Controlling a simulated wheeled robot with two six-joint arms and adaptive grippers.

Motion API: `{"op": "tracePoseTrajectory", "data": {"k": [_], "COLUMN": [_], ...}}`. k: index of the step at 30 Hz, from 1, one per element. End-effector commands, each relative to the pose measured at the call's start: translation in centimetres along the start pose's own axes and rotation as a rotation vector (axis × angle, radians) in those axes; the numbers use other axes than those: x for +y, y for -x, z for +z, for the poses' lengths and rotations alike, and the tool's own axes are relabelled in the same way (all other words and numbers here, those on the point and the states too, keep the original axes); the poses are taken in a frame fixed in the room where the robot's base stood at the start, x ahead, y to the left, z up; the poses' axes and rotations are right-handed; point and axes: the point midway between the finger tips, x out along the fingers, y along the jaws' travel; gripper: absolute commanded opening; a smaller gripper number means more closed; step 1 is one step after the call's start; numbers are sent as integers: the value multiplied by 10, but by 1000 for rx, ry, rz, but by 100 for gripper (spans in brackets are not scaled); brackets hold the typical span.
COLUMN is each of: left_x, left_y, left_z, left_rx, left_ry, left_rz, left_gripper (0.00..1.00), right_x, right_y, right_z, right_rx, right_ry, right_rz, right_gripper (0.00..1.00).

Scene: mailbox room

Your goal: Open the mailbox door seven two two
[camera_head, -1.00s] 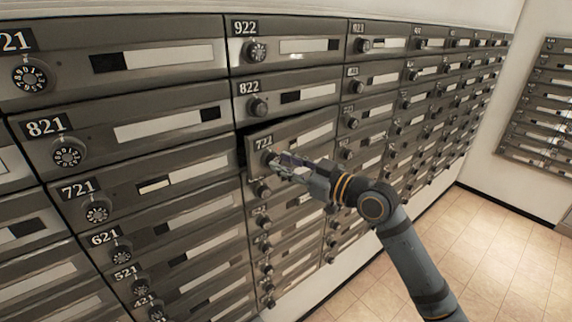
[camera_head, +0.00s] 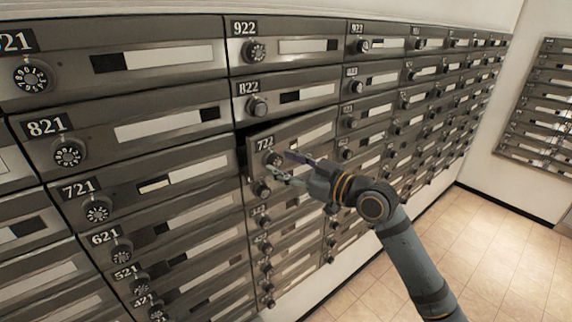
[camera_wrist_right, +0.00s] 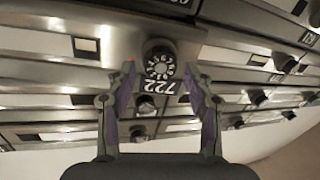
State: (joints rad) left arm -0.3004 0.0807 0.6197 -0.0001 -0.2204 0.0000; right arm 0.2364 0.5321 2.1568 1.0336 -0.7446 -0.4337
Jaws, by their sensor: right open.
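The door of mailbox 722 (camera_head: 305,142) stands partly open in the head view. Its left edge sticks out from the wall, with a dark gap along the left and top. Its dial knob (camera_head: 273,160) is near the left edge, under the number plate. My right gripper (camera_head: 284,168) is open in front of the knob. In the right wrist view the knob (camera_wrist_right: 160,62) lies between and just beyond the open fingertips (camera_wrist_right: 163,70), with the 722 plate (camera_wrist_right: 160,87) upside down below it. No contact with the knob is visible. My left gripper is not in view.
Door 822 (camera_head: 290,94) above and door 721 (camera_head: 150,186) to the left are shut. Many similar doors with knobs surround 722. A second bank of mailboxes (camera_head: 540,105) hangs on the far right wall. The tiled floor (camera_head: 480,250) at right is clear.

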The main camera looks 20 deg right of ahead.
Motion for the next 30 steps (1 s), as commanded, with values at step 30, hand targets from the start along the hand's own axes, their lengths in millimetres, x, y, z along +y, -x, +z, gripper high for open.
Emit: {"op": "tracePoseTrajectory", "data": {"k": [30], "left_x": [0], "left_y": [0], "left_z": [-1], "left_rx": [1], "left_ry": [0], "left_rz": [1], "left_gripper": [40], "right_x": [20], "right_y": [0], "right_z": [-97], "right_rx": [0], "right_ry": [-1], "right_rz": [0], "right_gripper": [68]}}
